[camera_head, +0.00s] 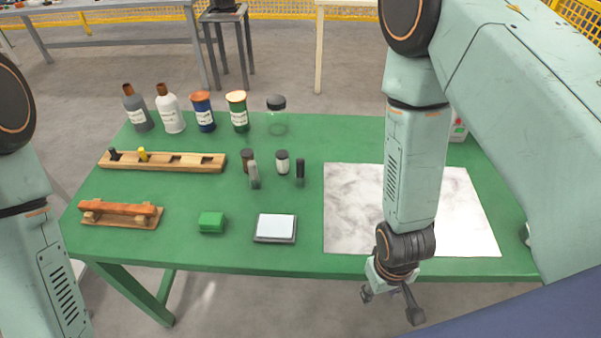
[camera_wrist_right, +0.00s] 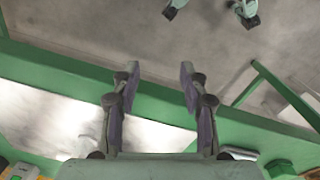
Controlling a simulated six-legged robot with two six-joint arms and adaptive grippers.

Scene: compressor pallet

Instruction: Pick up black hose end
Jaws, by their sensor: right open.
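I cannot make out a black hose end in either view. My right gripper (camera_head: 391,304) hangs just off the front edge of the green table (camera_head: 180,248), in front of the white and grey marbled sheet (camera_head: 350,210). In the right wrist view my right gripper (camera_wrist_right: 160,72) has its two fingers apart, with nothing between them. The floor and the table's green edge lie beyond the fingers. My left arm enters the head view at the left, but its gripper is out of frame.
A wooden rack (camera_head: 190,162), a wooden block stand (camera_head: 120,212), a green block (camera_head: 211,222) and a small scale (camera_head: 275,228) are on the table. Several bottles and cans, including a blue can (camera_head: 203,113), line the back. A small black upright item (camera_head: 300,171) stands mid-table.

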